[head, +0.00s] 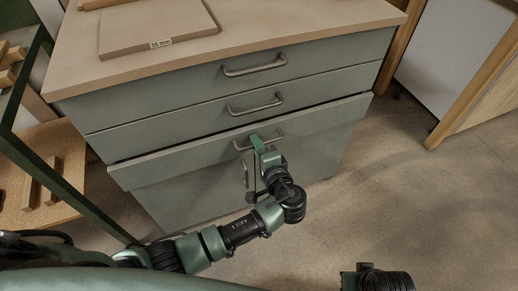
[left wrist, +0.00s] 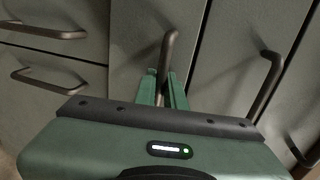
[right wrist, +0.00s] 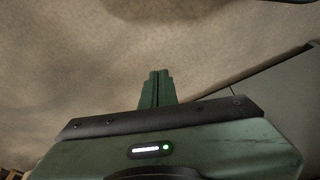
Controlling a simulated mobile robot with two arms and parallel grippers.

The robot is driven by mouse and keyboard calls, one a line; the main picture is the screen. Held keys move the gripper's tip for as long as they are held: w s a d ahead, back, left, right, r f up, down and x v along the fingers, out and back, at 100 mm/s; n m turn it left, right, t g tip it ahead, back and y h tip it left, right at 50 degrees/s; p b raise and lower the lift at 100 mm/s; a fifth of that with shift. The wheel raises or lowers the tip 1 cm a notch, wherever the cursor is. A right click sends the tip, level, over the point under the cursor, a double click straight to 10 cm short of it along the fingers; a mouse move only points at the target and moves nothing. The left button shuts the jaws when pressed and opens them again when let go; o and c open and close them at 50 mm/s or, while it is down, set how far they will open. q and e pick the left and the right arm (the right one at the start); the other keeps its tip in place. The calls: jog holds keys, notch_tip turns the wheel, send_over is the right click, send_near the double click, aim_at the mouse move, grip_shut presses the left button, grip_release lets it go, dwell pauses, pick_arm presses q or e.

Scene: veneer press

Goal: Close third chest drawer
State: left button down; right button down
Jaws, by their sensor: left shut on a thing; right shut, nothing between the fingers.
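The grey-green chest has wide drawers with bar handles. The third drawer (head: 190,163) stands out a little from the fronts above, with a dark gap along its top edge. My left gripper (head: 257,142) is at the third drawer's handle (head: 276,134). In the left wrist view, the fingers of my left gripper (left wrist: 163,88) are shut on the handle (left wrist: 168,45), which runs between them. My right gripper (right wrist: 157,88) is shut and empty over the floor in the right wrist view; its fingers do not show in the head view.
The first drawer (head: 170,95) and second drawer (head: 180,120) look flush. A board labelled 16 mm (head: 160,25) lies on the chest top (head: 290,25). A dark green frame and a wooden shelf (head: 60,150) stand left. Open floor (head: 400,190) lies to the right.

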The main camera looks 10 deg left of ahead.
pick_arm(q)
jog(key=shift+r+x, duration=0.1)
jog(key=shift+x, duration=0.5)
jog(key=shift+r+x, duration=0.15)
jog(key=shift+x, duration=0.4)
jog(key=c, duration=1.8)
grip_release()
jog(key=shift+c, duration=0.2)
jog(key=shift+o, duration=0.3)
jog(key=shift+a, duration=0.1)
pick_arm(e)
jog(key=shift+s+r, duration=0.1)
jog(key=shift+r, duration=0.4)
